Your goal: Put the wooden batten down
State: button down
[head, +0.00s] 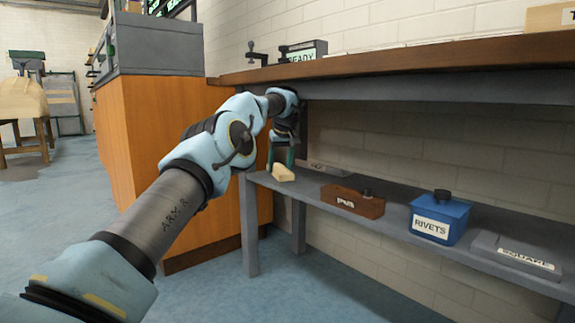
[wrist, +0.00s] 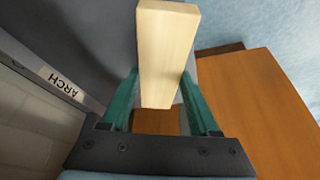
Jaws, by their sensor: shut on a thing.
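The wooden batten (head: 283,172) is a short pale block at the left end of the grey lower shelf (head: 312,187), by its front edge. My gripper (head: 283,156) points down with its green fingers on either side of the batten. In the wrist view, the batten (wrist: 165,50) runs lengthwise between the fingers of my gripper (wrist: 162,90), which is shut on it. The grey shelf surface (wrist: 100,30) shows beside and below it. I cannot tell whether the batten touches the shelf or hangs just above it.
On the shelf stand a brown box (head: 352,201), a blue rivets box (head: 440,218) and a grey case (head: 518,256). An "ARCH" label (wrist: 62,84) lies left in the wrist view. The wooden benchtop (head: 420,62) overhangs the shelf. An orange cabinet (head: 165,130) stands to the left.

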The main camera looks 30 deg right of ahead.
jog(key=d+r+p, duration=0.1)
jog(key=p, duration=0.3)
jog(key=shift+w+d, duration=0.1)
jog(key=shift+d, duration=0.15)
jog(key=p, duration=0.2)
jog(key=d+p, duration=0.1)
jog(key=p, duration=0.1)
jog(key=shift+w+d+f+p, duration=0.15)
jog(key=shift+d+f+p, duration=0.1)
jog(key=shift+p, duration=0.15)
jog(key=shift+d+f, duration=0.1)
jog(key=shift+f, duration=0.2)
jog(key=shift+f+b, duration=0.75)
jog(key=shift+b, duration=0.25)
jog(key=shift+f, duration=0.1)
jog(key=shift+c, duration=0.6)
grip_release()
